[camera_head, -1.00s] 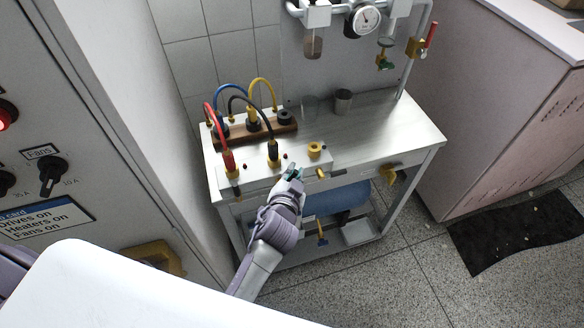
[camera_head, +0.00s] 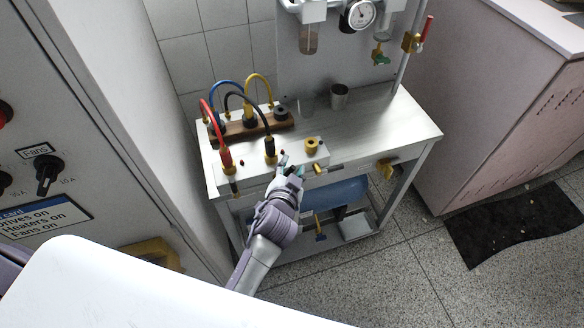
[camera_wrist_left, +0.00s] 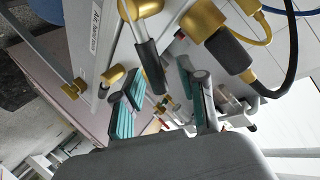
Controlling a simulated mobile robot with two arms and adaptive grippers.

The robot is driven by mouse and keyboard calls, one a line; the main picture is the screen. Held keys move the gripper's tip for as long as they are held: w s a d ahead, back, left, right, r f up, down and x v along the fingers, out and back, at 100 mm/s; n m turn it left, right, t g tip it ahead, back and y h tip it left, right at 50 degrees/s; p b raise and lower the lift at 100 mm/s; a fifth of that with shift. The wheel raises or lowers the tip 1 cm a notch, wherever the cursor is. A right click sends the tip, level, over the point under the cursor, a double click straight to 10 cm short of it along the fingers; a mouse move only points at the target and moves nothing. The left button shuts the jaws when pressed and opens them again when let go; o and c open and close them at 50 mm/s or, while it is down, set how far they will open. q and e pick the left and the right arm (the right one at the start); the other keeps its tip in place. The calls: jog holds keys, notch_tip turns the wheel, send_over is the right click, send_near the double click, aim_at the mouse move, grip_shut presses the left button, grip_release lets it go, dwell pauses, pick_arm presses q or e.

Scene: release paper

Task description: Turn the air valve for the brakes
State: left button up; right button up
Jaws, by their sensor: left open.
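My left gripper (camera_head: 290,172) is open at the front edge of a metal bench (camera_head: 375,125). In the left wrist view its teal-padded fingers (camera_wrist_left: 165,98) stand apart, with nothing clearly gripped. A brass fitting with a black handle (camera_wrist_left: 149,68) shows just beyond them; I cannot tell if they touch it. A label starting "Air" (camera_wrist_left: 95,18) is on the bench face, near smaller brass fittings (camera_wrist_left: 112,76). In the head view a brass fitting (camera_head: 320,169) is right of the gripper, and a yellow valve (camera_head: 386,167) is farther right. Which one is the brake air valve is unclear.
Red, blue, black and yellow cables (camera_head: 248,95) arch over the bench's left side. A brass knob (camera_head: 311,146) and a metal cup (camera_head: 339,96) stand on top. A blue tank (camera_head: 340,192) is below. A grey panel (camera_head: 60,130) is at left, a pink cabinet (camera_head: 490,120) at right.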

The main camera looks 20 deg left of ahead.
pick_arm(q)
notch_tip(320, 180, up, 10)
jog(key=shift+f, duration=0.1)
dwell(0.4)
